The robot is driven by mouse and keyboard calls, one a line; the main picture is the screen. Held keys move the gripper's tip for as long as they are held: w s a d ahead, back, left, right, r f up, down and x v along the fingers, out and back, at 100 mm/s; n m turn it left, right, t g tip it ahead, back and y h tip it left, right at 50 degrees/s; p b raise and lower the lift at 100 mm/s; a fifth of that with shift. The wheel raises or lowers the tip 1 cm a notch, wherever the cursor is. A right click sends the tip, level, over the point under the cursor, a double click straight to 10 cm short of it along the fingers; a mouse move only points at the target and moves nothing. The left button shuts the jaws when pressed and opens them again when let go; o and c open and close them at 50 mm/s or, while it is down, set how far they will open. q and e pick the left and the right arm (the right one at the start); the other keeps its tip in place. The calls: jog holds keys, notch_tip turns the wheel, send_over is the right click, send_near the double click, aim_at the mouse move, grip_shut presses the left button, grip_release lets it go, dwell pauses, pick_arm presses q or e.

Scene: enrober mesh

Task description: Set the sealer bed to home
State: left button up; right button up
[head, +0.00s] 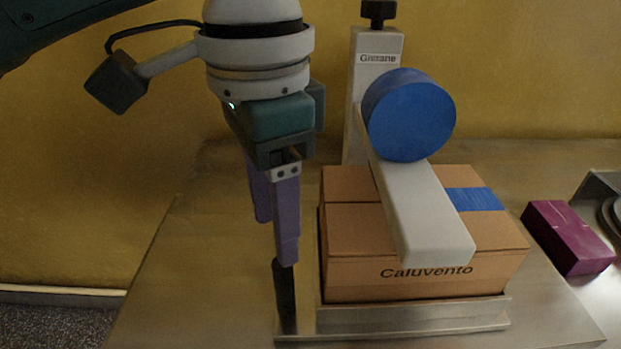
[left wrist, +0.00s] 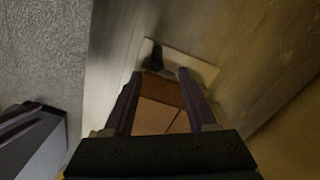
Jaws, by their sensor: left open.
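The sealer has a pale column (head: 375,80), a blue tape roll (head: 410,115) and a pale arm (head: 425,220) reaching over a closed carton (head: 345,280) marked Caluvento. The carton sits on the metal sealer bed (head: 415,316). A black upright lever (head: 285,305) stands at the bed's left front corner; it also shows in the left wrist view (left wrist: 153,55). My left gripper (head: 274,244) points down, open, left of the carton and close above the lever. I cannot tell whether a fingertip touches the lever. In the left wrist view, the carton (left wrist: 158,112) shows between the fingers. My right gripper is not seen.
A magenta block (head: 566,237) lies on the table right of the carton, with a grey metal fixture (head: 608,205) at the right edge. The metal table (head: 185,270) is bare on the left. A black knob (head: 378,12) tops the column. A yellow wall stands behind.

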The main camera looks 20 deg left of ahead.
aim_at(284, 284)
pick_arm(q)
jog(key=f, duration=0.8)
jog(key=shift+s+d+f+b, duration=0.15)
jog(key=shift+s+d+b, duration=0.1)
jog(key=shift+d+b, duration=0.1)
jog(key=shift+a+f, duration=0.1)
jog(key=shift+f, duration=0.65)
jog(key=shift+w, duration=0.1)
grip_shut()
